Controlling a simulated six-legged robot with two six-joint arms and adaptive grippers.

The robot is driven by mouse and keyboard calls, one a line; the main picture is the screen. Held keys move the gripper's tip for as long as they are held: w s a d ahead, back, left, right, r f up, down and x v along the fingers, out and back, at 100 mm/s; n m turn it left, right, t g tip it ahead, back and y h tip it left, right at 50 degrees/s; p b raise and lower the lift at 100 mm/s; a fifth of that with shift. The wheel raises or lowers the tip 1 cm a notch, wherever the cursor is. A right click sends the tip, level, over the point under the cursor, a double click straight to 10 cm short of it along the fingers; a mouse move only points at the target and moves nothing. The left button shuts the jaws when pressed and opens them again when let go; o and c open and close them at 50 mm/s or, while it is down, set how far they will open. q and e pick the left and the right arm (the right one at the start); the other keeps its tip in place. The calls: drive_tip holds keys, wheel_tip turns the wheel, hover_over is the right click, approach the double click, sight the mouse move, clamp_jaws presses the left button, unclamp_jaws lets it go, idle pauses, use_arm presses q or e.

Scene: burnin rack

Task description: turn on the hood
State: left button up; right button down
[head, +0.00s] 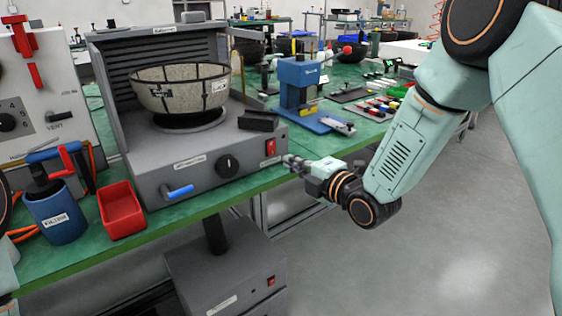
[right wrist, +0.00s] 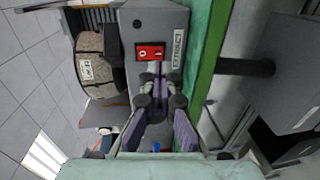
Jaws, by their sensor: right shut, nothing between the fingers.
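The hood (head: 190,175) is a grey unit on the green bench, with a slatted back panel, a dark knob (head: 229,165) and a blue handle (head: 177,191) on its front. A red switch (head: 270,147) sits at the front's right end; it also shows in the right wrist view (right wrist: 150,52), beyond the fingers. My right gripper (head: 289,160) is shut and empty, just right of and slightly below the switch in the head view. In the right wrist view its fingertips (right wrist: 160,98) point toward the switch, with a gap visible. My left gripper is not in view.
A speckled round bowl (head: 182,88) rests on the hood, with a dark block (head: 258,120) beside it. A red bin (head: 120,210) and a blue cup (head: 56,215) stand to the left. A blue press (head: 299,82) stands on the bench behind. Open floor (head: 440,240) lies to the right.

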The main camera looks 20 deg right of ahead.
sight(273, 154)
drive_tip(key=b+x, duration=0.1)
drive_tip(key=x, duration=0.3)
drive_tip(key=shift+s+a, duration=0.1)
drive_tip(key=shift+a, duration=0.05)
drive_tip(key=shift+w, duration=0.5)
drive_tip(key=shift+a, duration=0.1)
drive_tip(key=shift+w+a+f, duration=0.1)
drive_tip(key=shift+w+f, duration=0.05)
drive_tip(key=shift+w, duration=0.1)
drive_tip(key=shift+s, duration=0.1)
